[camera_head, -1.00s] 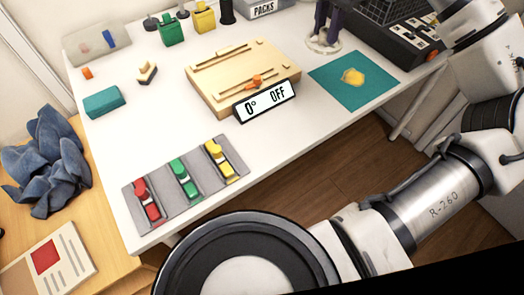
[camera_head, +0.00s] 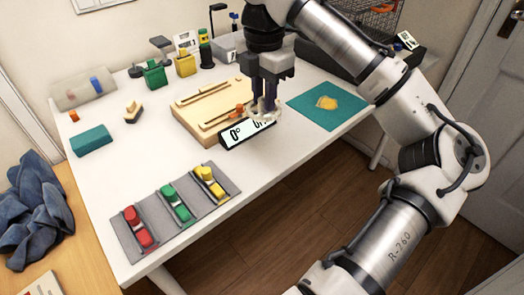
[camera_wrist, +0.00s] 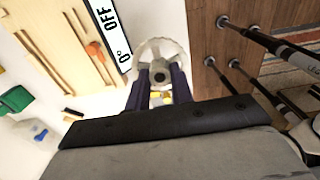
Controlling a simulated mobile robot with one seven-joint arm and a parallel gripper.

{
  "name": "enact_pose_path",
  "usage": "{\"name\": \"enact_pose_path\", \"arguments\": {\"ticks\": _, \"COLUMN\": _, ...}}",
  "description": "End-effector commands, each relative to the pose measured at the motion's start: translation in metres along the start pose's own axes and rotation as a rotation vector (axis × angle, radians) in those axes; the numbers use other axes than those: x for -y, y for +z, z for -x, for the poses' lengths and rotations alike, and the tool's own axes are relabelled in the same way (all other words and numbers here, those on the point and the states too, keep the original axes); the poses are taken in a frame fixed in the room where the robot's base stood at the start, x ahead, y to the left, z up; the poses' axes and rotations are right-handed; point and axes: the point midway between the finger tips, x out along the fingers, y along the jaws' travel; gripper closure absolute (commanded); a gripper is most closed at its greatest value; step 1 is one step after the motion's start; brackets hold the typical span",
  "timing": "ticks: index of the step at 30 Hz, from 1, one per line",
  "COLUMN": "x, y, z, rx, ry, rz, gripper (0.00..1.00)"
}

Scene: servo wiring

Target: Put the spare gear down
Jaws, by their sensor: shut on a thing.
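My gripper (camera_head: 265,106) points down by the right end of the display and is shut on a pale, round wheel-like piece with a grey hub, which I take as the spare gear (camera_head: 287,116). In the wrist view the gear (camera_wrist: 148,51) sits between the dark fingertips (camera_wrist: 160,80), beside the display and near the table edge. Its height above the table is unclear. The fingers hide part of it.
The display (camera_head: 236,133), partly hidden, reads 0° and stands before a wooden board (camera_head: 190,116). A teal mat (camera_head: 305,105) with a yellow piece (camera_head: 326,103) lies to the right. A grey tray (camera_head: 152,207) holds red, green and yellow parts. White table is clear in front of the display.

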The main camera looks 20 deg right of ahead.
Motion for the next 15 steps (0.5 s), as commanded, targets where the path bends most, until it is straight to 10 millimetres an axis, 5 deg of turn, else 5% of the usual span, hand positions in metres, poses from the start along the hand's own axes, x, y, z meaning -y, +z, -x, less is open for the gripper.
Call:
{"name": "enact_pose_path", "arguments": {"ticks": 9, "x": 0.0, "y": 0.0, "z": -0.082, "rx": -0.003, "ry": 0.0, "rz": 0.001, "gripper": 0.99}}
{"name": "enact_pose_path", "arguments": {"ticks": 15, "x": 0.0, "y": 0.001, "z": -0.099, "rx": 0.002, "ry": -0.001, "rz": -0.001, "gripper": 0.99}}
